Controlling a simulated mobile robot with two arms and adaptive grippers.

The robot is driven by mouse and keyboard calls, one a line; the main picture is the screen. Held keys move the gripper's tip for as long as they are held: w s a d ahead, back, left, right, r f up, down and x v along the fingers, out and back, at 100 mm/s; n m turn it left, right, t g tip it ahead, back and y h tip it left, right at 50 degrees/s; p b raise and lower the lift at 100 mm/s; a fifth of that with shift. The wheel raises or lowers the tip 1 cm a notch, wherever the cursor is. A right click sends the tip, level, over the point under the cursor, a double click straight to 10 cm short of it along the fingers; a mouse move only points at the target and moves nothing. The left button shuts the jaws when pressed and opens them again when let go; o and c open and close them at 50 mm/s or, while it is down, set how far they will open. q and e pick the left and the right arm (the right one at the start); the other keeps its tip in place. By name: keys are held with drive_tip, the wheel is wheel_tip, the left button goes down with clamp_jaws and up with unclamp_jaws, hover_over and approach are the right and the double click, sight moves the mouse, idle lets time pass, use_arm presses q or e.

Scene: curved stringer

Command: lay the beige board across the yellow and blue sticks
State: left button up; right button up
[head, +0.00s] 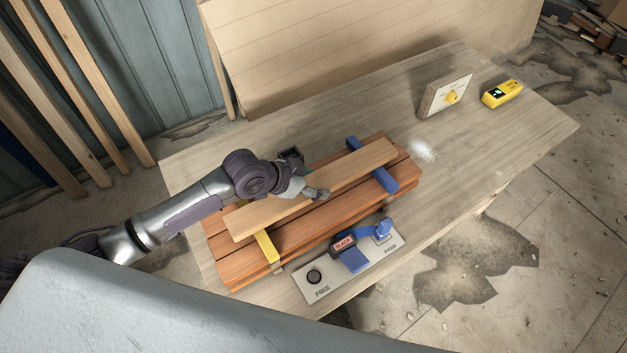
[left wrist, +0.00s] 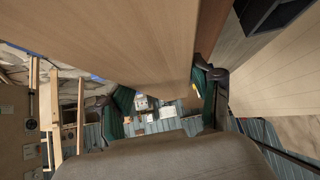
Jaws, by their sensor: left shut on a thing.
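The beige board (head: 349,173) spans at a slant over the yellow stick (head: 267,246) near its left end and the blue stick (head: 385,181) near its right end. Both sticks lie across reddish-brown planks and poke out on either side of the board. I cannot tell whether the board touches them or hangs just above. My left gripper (head: 306,178) is shut on the board near its middle. In the left wrist view the board (left wrist: 130,40) fills the upper middle, between the fingers of the left gripper (left wrist: 165,92). My right gripper is not in view.
The reddish planks (head: 330,215) lie on a wooden table (head: 480,150). In front is a pale panel (head: 318,278) with a black knob and blue parts. A panel with a yellow knob (head: 446,97) and a yellow device (head: 502,93) stand at the far right. The table's right side is mostly clear.

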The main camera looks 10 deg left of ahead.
use_arm(q)
drive_tip(key=shift+f, duration=0.1)
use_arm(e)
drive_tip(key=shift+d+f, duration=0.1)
use_arm(q)
drive_tip(key=o, duration=1.6)
drive_tip(key=shift+c, duration=0.2)
drive_tip(key=shift+o, duration=0.8)
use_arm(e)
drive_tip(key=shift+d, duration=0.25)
use_arm(q)
drive_tip(key=shift+s+f, duration=0.1)
drive_tip(key=shift+f, duration=0.05)
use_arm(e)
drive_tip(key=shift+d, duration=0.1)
use_arm(q)
drive_tip(key=v, duration=1.2)
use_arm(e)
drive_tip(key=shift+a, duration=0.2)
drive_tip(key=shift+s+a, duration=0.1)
